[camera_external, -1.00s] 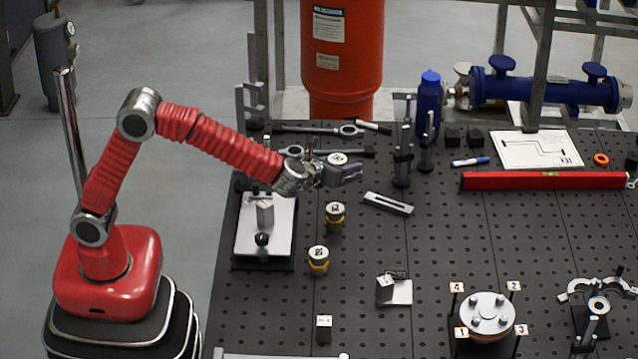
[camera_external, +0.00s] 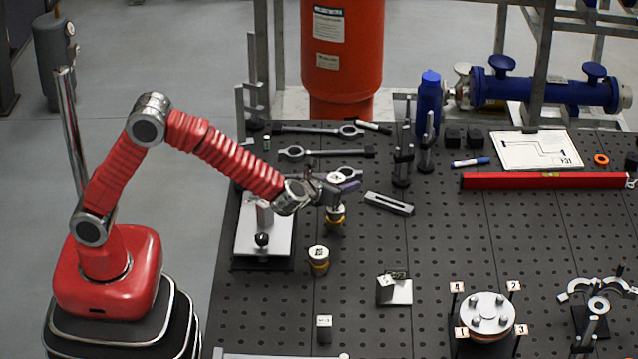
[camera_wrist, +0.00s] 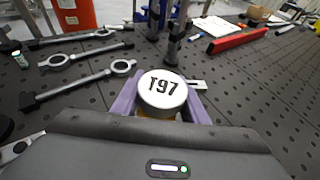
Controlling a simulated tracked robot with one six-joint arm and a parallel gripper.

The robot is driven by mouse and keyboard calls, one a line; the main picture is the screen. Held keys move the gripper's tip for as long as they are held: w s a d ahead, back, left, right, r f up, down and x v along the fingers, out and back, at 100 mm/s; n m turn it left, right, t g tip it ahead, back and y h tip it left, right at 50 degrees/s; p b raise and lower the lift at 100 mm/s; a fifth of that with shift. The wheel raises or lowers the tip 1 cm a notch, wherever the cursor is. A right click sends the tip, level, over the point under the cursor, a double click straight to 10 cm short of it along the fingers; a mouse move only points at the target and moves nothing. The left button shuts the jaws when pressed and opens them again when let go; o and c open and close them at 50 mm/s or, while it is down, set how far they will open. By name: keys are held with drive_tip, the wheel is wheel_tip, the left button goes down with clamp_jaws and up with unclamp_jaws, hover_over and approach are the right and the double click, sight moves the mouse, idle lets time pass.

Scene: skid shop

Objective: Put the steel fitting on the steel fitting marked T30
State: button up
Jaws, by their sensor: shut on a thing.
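My gripper (camera_external: 341,185) is shut on a steel fitting (camera_external: 335,177). In the wrist view its white round top (camera_wrist: 162,89) reads T97, with the purple fingers on both sides. It is upright, directly above or on a second steel fitting with a yellow band (camera_external: 335,219). The gripper hides most of that fitting's top, and I cannot tell whether the two touch. A third fitting with a yellow band (camera_external: 318,261) stands nearer the front. Its top mark is too small to read, and I see no T30 mark clearly.
A slotted steel bar (camera_external: 389,204) lies just right of my gripper. Dark clamp posts (camera_external: 402,160) stand behind it, and wrenches (camera_external: 325,152) lie at the back. A plate with a block (camera_external: 280,240) is to the left. The bench between the front fitting and the flange (camera_external: 487,315) is partly clear.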

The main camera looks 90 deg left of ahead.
drive_tip(key=shift+f, duration=1.85)
drive_tip(key=o, duration=1.2)
drive_tip(key=shift+f, duration=0.1)
drive_tip(key=v, duration=1.2)
drive_tip(key=shift+s, duration=0.1)
drive_tip(key=shift+s, duration=0.1)
